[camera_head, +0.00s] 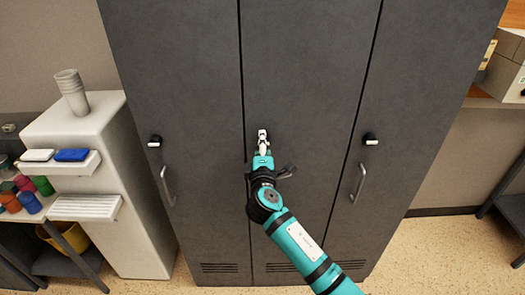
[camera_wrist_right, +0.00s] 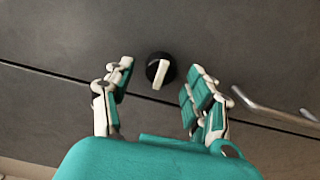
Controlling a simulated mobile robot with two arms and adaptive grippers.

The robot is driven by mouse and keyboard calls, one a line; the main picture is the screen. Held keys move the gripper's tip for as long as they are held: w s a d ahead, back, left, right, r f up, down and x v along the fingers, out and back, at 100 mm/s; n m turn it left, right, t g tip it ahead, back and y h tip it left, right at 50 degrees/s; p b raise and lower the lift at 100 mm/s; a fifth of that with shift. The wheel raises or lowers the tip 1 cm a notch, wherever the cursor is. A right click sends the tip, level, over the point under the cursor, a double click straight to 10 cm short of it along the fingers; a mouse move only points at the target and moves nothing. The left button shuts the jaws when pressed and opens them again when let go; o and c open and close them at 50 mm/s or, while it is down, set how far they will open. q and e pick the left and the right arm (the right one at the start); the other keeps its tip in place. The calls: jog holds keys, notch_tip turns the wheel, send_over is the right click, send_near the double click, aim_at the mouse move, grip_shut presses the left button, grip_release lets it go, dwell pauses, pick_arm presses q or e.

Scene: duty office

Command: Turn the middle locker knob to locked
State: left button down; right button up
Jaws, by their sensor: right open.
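The middle locker (camera_head: 305,60) is a dark grey door between two like doors. Its knob (camera_wrist_right: 159,71) shows in the right wrist view as a black round base with a white bar, which stands nearly upright in that picture with a slight tilt. My right gripper (camera_wrist_right: 158,88) is open, with one finger on each side of the knob and a gap on both sides. In the head view my right gripper (camera_head: 263,138) is in front of the middle door and largely hides the knob. My left gripper is not in view.
The left locker knob (camera_head: 155,141) and right locker knob (camera_head: 370,139) have white bars lying about level. A metal door handle (camera_wrist_right: 272,106) is right of the gripper in the wrist view. A white stand (camera_head: 90,125) with cups is left of the lockers. Boxes (camera_head: 506,66) are at right.

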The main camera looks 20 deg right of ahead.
jog(key=v, duration=1.2)
jog(key=s+d+f+m+g+y, duration=0.15)
jog(key=s+f+g, duration=0.3)
jog(key=f, duration=1.45)
jog(key=s+f+m+g+y, duration=0.15)
jog(key=s+f+g, duration=0.3)
jog(key=f, duration=1.45)
jog(key=s+d+f+m+g+y, duration=0.25)
jog(key=s+f+m+g, duration=0.2)
jog(key=s+f, duration=1.45)
jog(key=s+d+f+m+g, duration=0.1)
jog(key=s+f+m, duration=0.1)
jog(key=s, duration=0.8)
jog(key=s+d+f+m+g, duration=0.1)
jog(key=s+d+m+g, duration=0.1)
jog(key=s, duration=0.8)
jog(key=shift+s+d+f+m, duration=0.15)
jog(key=shift+s+f+m, duration=0.25)
jog(key=shift+m, duration=0.15)
jog(key=shift+h, duration=0.25)
